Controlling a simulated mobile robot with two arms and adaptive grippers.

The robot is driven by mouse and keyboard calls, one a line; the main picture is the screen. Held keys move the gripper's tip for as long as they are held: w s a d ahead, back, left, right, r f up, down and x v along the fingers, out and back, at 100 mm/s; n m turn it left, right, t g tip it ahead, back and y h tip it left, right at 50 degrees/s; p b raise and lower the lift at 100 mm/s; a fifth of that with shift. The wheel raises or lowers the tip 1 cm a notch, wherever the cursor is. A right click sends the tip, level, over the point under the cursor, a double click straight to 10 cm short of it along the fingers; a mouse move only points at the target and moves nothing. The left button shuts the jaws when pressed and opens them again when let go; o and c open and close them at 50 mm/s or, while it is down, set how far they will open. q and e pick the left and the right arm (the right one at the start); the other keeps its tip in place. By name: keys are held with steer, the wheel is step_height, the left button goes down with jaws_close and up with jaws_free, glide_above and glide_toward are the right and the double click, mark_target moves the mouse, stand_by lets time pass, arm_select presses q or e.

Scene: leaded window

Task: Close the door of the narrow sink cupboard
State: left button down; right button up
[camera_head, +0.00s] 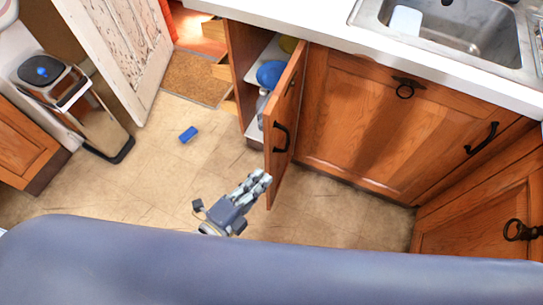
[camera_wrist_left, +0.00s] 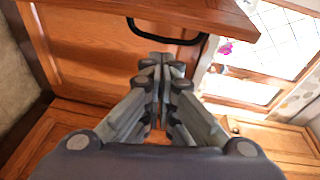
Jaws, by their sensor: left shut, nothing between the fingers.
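The narrow sink cupboard (camera_head: 240,60) stands left of the wide cupboard under the sink. Its wooden door (camera_head: 286,125) is swung open and sticks out into the room, with a black handle (camera_head: 281,138) on its face. My left gripper (camera_head: 262,177) is shut and empty, low in front of the floor beside the lower free end of the door. In the left wrist view the shut fingers (camera_wrist_left: 162,62) point towards a wooden edge with a black handle (camera_wrist_left: 165,40). Whether they touch the door I cannot tell. My right gripper does not show.
A blue bowl (camera_head: 270,74) sits inside the open cupboard. The wide cupboard door (camera_head: 365,125) is shut under the sink (camera_head: 450,30). A bin (camera_head: 75,95) stands at the left, near a peeling white door (camera_head: 115,45).

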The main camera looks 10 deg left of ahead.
arm_select(q)
step_height(320, 180, up, 4)
steer(key=s+d+m+h, duration=0.1)
steer(key=m, duration=0.1)
steer(key=shift+w+d+r, duration=0.1)
steer(key=shift+w+d, duration=0.25)
steer(key=shift+w, duration=1.2)
steer(key=shift+w+d+f, duration=0.1)
steer(key=shift+w+d, duration=0.3)
steer(key=shift+w, duration=1.15)
steer(key=shift+w+d+r, duration=0.1)
steer(key=shift+w+d, duration=0.25)
steer(key=shift+w, duration=1.2)
steer(key=shift+a, duration=0.2)
